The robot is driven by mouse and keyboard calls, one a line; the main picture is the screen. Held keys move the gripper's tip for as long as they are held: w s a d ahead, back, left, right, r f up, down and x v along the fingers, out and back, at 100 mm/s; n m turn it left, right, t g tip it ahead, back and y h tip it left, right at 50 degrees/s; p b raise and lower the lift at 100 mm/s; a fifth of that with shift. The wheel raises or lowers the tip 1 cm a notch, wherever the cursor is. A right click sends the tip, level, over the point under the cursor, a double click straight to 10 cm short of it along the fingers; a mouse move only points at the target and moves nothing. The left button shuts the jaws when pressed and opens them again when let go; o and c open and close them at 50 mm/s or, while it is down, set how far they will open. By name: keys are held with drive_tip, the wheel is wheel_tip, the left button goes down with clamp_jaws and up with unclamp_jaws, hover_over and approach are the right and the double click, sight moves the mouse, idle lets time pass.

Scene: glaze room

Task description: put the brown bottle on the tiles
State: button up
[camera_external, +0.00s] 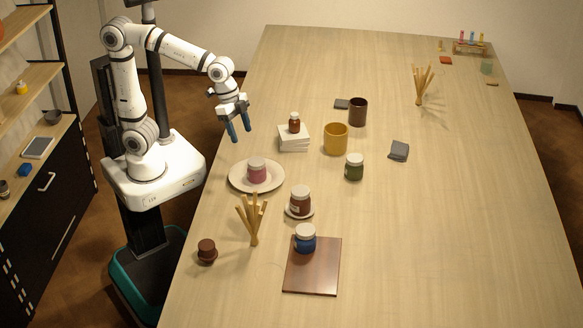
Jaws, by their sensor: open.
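A small brown bottle (294,123) with a white cap stands upright on top of the tiles (294,142), a short white stack on the left side of the table. My gripper (239,132) is open and empty. It hangs with its blue fingers pointing down, to the left of the tiles and apart from the bottle, near the table's left edge.
A plate (237,188) with a pink jar (257,170) lies in front of the tiles. A yellow pot (336,138), a dark brown cup (358,111) and a green jar (354,167) stand to the right. A brown jar (300,201) stands nearer. The table's right side is largely clear.

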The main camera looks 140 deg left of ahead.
drive_tip(key=s+d+f+m, duration=0.1)
drive_tip(key=s+d+f, duration=0.1)
drive_tip(key=d, duration=0.5)
drive_tip(key=s+d+f+m, duration=0.1)
drive_tip(key=s+d, duration=0.2)
drive_tip(key=d, duration=0.4)
drive_tip(key=s+d+f+m+h, duration=0.1)
drive_tip(key=s+d+f+m, duration=0.1)
drive_tip(key=d, duration=0.6)
drive_tip(key=shift+s+f+g, duration=0.3)
drive_tip(key=shift+s+f, duration=0.05)
drive_tip(key=shift+s, duration=0.5)
